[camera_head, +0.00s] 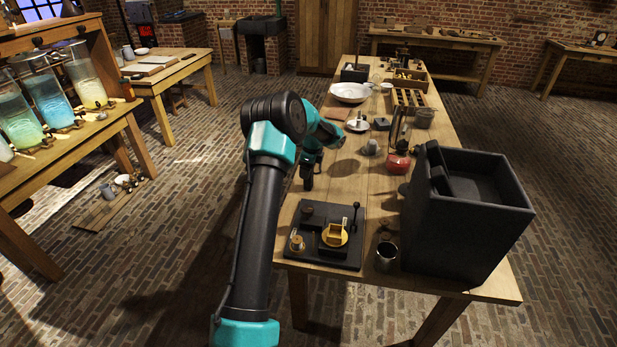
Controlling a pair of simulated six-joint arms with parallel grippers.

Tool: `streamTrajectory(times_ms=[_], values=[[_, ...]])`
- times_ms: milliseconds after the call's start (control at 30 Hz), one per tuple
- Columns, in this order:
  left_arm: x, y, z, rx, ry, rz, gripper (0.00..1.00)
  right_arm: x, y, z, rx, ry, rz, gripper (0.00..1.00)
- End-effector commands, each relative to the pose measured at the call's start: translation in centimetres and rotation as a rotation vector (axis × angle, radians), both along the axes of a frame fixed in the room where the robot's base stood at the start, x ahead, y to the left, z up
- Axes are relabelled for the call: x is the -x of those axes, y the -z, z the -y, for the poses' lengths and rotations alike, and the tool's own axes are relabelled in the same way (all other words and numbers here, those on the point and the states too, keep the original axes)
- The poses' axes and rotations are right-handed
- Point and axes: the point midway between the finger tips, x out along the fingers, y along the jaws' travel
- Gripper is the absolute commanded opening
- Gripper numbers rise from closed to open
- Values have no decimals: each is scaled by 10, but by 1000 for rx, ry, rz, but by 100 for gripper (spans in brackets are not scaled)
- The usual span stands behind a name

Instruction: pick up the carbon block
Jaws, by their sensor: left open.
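A small dark grey block (381,124), which may be the carbon block, lies on the long wooden table (345,185) just right of a white dish. It is too small to make out in detail. My left arm reaches up from the bottom, and its elbow stands left of the table. My left gripper (308,180) hangs by the table's left edge, to the left of and nearer than the dark block, apart from it. It is open, with nothing visible between its fingers. My right gripper is not in view.
A tall black tank (460,225) fills the table's near right, with a metal cup (386,254) beside it. A black board with brass parts (323,236) lies at the near left. A red-based apparatus (398,163), a grey cup (371,147) and a white bowl (350,92) stand farther back.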

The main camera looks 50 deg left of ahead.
Motion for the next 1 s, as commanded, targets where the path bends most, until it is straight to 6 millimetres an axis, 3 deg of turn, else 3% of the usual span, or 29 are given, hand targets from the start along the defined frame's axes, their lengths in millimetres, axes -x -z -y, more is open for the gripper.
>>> streamTrajectory(times_ms=[333, 900, 1000], values=[[0, 0, 0, 0, 0, 0, 70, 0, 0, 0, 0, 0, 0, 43], [0, 0, 0, 0, 0, 0, 16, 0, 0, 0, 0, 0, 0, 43], [0, -1, 0, 0, 0, 1, 11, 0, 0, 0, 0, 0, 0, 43]])
